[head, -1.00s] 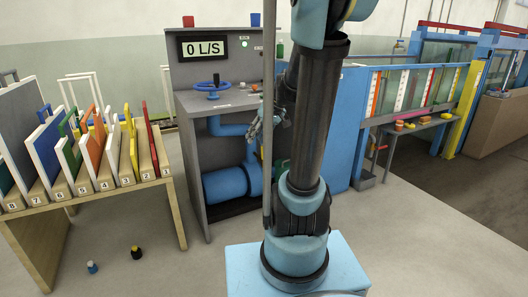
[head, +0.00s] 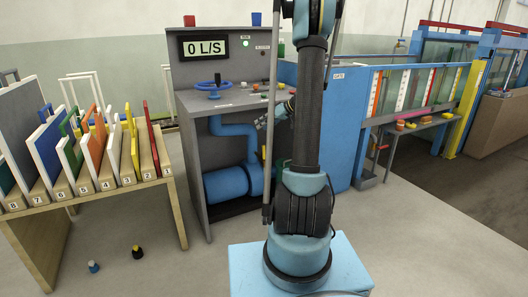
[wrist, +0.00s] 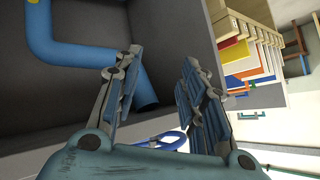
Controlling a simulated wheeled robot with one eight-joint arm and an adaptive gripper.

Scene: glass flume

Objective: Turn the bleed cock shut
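My gripper (head: 264,122) is in front of the grey console's right side, close to the blue pipe (head: 232,129). In the wrist view its two fingers (wrist: 162,57) stand apart, with nothing between them. The blue pipe (wrist: 75,55) bends behind the left finger in that view. A small yellow part (wrist: 33,2) shows at the pipe's upper end, cut by the picture edge; I cannot tell whether it is the bleed cock. No bleed cock can be clearly made out in the head view, where my arm hides part of the console.
The grey console (head: 190,75) has a display reading 0 L/S and a blue handwheel (head: 212,86) on its top. A rack of numbered panels (head: 100,190) stands at the left. Two small bottles (head: 138,252) are on the floor. The glass flume (head: 420,85) is at the right.

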